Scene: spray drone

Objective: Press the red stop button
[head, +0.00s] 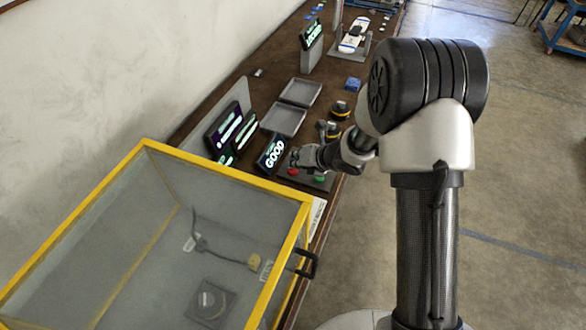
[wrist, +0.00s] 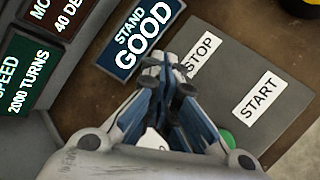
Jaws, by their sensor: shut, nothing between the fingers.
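The red stop button (head: 292,171) shows small on a dark grey control panel (wrist: 225,65) in the head view. A green button (head: 319,179) sits to its right, and part of it shows in the wrist view (wrist: 228,138). My gripper (head: 297,157) is close to the red button in the head view; contact cannot be told. In the wrist view my gripper (wrist: 163,65) is shut and empty, its tips near the STOP label (wrist: 198,55). The red button does not show there, where the fingers cover part of the panel. The START label (wrist: 259,97) is clear.
The "STAND GOOD" display (head: 270,153) stands just left of the panel. A yellow-framed clear case (head: 145,143) fills the lower left, with a black handle (head: 308,264) on its side. Grey trays (head: 284,119) and dark knobs with yellow parts (head: 340,110) lie farther back on the bench.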

